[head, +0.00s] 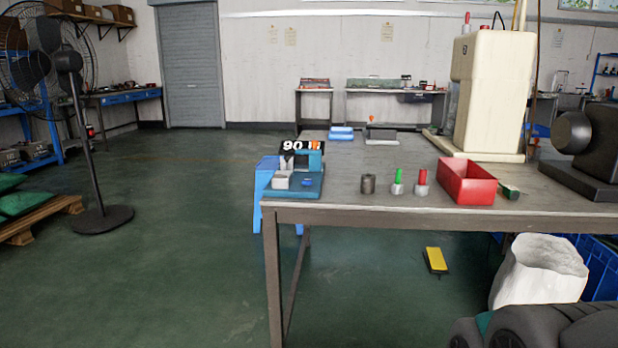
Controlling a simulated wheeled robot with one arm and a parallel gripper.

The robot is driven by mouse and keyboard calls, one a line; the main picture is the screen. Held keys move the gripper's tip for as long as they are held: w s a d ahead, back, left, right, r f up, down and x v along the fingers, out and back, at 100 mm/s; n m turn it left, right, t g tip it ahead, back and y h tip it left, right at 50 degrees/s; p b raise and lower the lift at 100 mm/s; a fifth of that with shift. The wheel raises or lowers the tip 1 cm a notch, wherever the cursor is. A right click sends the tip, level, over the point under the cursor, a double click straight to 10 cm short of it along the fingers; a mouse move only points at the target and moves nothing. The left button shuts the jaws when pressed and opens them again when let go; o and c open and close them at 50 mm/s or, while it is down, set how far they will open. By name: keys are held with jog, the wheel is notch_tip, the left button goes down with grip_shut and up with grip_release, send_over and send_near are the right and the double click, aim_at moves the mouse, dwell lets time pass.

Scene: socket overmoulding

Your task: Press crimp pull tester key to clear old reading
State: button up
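The crimp pull tester (312,188) appears to be the small teal device at the near left corner of the table. Its black display (290,146) shows a white "90" with an orange mark beside it. A small blue spot on its base, perhaps the key (307,183), shows at the front, and a small pale box (282,181) sits at its left. My gripper is not in view; nothing is seen touching the tester.
The table (335,206) also holds a grey cylinder (368,184), green-topped (397,183) and red-topped (421,183) pieces, a red bin (468,182) and a cream machine (493,90). A white sack (540,270) stands below right. A fan (95,215) stands left; floor between is clear.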

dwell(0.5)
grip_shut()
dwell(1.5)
